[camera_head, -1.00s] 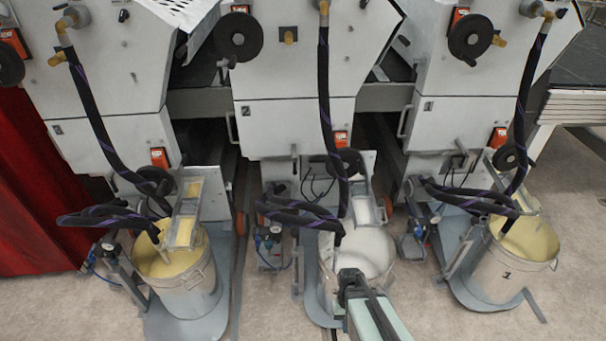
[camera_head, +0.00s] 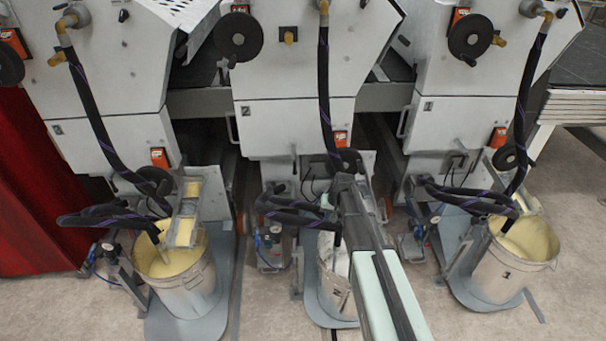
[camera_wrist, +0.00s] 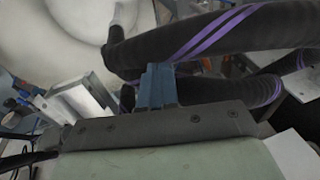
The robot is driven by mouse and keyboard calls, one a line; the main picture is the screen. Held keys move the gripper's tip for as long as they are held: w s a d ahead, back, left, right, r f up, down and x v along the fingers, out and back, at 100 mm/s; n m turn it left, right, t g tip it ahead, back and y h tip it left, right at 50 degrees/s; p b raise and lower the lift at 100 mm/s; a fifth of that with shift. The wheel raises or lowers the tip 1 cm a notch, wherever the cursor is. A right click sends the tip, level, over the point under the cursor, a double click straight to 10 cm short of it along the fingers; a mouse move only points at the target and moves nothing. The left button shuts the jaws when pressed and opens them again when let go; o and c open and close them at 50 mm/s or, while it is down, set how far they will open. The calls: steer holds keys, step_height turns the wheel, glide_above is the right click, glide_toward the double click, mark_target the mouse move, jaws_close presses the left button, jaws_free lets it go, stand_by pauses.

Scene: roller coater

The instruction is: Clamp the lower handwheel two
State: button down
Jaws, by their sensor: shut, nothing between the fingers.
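The lower handwheel two (camera_head: 350,158) is a dark round wheel low on the middle machine unit, above the white-filled bucket. My arm's end partly covers it. My gripper (camera_head: 343,180) reaches up over the bucket and overlaps the wheel's lower edge in the head view; contact cannot be told. In the wrist view, the blue fingers (camera_wrist: 158,86) are shut together with nothing between them. I cannot make out the handwheel in the wrist view.
Black hoses with purple stripes (camera_head: 292,212) hang by the middle unit, and thick hoses (camera_wrist: 230,35) cross close beyond my fingers. The middle bucket (camera_head: 332,275) is below my arm. Yellow-filled buckets stand left (camera_head: 185,285) and right (camera_head: 505,275).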

mark_target(294, 160)
steer(key=w+a+r+t+y, duration=0.1)
steer(key=w+r, duration=0.3)
steer(key=w, duration=0.6)
steer(key=w+a+r+t+y, duration=0.1)
steer(key=w+a+r+t, duration=0.1)
steer(key=w, duration=0.7)
step_height(294, 160, up, 3)
steer(key=shift+w+a+f+t+y, duration=0.1)
steer(key=shift+w+a+t+y, duration=0.3)
steer(key=shift+t, duration=0.3)
steer(key=shift+f, duration=0.15)
steer(key=x, duration=0.9)
steer(key=shift+w+a+f, duration=0.15)
steer(key=shift+f, duration=0.2)
